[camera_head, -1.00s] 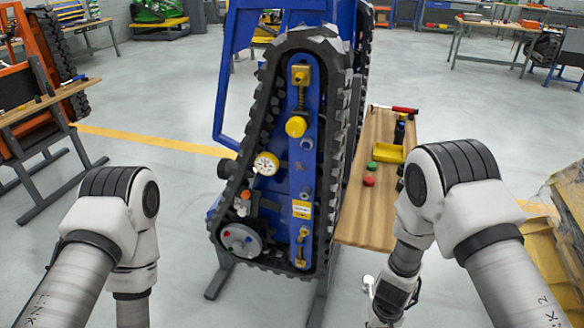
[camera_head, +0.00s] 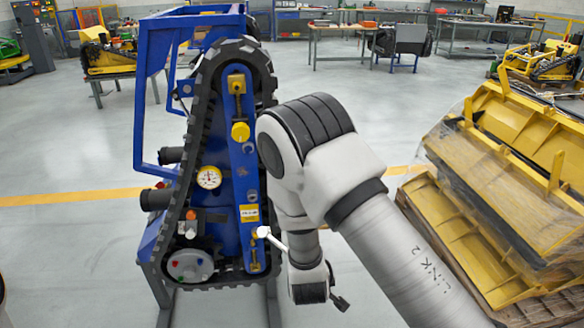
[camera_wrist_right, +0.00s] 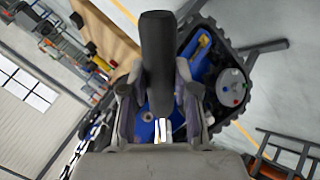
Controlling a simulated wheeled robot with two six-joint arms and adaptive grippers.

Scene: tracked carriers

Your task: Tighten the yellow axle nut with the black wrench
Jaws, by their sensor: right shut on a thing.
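The blue tracked carrier side (camera_head: 245,172) stands upright left of centre in the head view. Its blue beam bears several yellow parts: a top block (camera_head: 236,84), a round knob (camera_head: 240,132) and a small lower fitting (camera_head: 255,266). I cannot tell for sure which is the axle nut. My right gripper (camera_wrist_right: 157,88) is shut on a thick black handle, likely the black wrench (camera_wrist_right: 157,45). In the head view a pale metal tool end (camera_head: 271,238) shows by the lower beam, beside a yellow part; contact is unclear. My right arm hides the handle. My left gripper is out of view.
A pressure gauge (camera_head: 209,177) and a round grey disc (camera_head: 190,266) sit on the carrier's left part. Yellow panels on pallets (camera_head: 500,170) are stacked at the right. The floor between carrier and pallets is open. A wooden bench top (camera_wrist_right: 108,38) shows in the wrist view.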

